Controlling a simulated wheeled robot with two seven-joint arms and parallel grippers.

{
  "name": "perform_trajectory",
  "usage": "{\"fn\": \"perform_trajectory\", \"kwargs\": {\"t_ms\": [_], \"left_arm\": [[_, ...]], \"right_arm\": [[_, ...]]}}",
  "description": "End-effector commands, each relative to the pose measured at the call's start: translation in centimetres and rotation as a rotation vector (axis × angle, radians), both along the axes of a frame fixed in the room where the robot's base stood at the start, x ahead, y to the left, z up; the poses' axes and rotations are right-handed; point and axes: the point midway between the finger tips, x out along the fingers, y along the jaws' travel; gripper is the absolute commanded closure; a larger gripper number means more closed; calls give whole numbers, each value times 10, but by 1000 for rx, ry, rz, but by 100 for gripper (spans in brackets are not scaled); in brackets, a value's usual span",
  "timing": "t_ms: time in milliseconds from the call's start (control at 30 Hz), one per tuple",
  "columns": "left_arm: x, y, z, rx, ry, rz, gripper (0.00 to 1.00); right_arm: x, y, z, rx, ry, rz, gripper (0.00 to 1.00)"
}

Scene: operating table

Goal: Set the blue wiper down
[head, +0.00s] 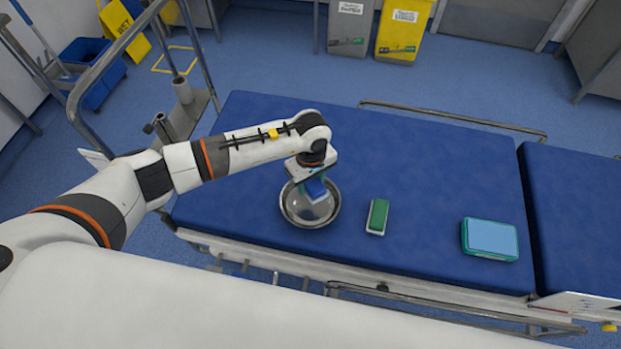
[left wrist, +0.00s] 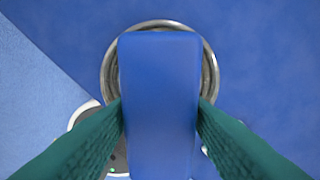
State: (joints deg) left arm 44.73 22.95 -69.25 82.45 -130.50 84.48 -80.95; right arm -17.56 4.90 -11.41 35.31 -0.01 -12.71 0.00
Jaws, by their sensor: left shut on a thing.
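The blue wiper (head: 315,189) is in my left gripper (head: 312,175), over the round metal bowl (head: 297,213) on the blue operating table (head: 425,150). In the left wrist view the wiper (left wrist: 160,90) fills the gap between the two green fingers of the left gripper (left wrist: 160,112), which is shut on it. The bowl's rim (left wrist: 108,75) shows around the wiper's far end there, and the wiper hides most of the bowl's inside. I cannot tell whether the wiper touches the bowl. My right gripper is in neither view.
A green and white block (head: 378,215) lies right of the bowl. A teal box with a light blue top (head: 490,239) lies farther right. The table behind them is clear. Metal rails (head: 455,118) run along its edges, and a metal stand (head: 190,110) is at the left.

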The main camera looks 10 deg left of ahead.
Motion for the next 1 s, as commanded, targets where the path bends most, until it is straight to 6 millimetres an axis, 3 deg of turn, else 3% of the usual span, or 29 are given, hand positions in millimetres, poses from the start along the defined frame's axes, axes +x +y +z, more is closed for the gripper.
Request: {"fn": "perform_trajectory", "kwargs": {"t_ms": [200,600,1000], "left_arm": [[0,0,-31,0,1,0,77],[0,0,-77,-1,1,-1,77],[0,0,-91,1,-1,-2,77]], "right_arm": [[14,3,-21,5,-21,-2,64],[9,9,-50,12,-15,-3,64],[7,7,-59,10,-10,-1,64]]}}
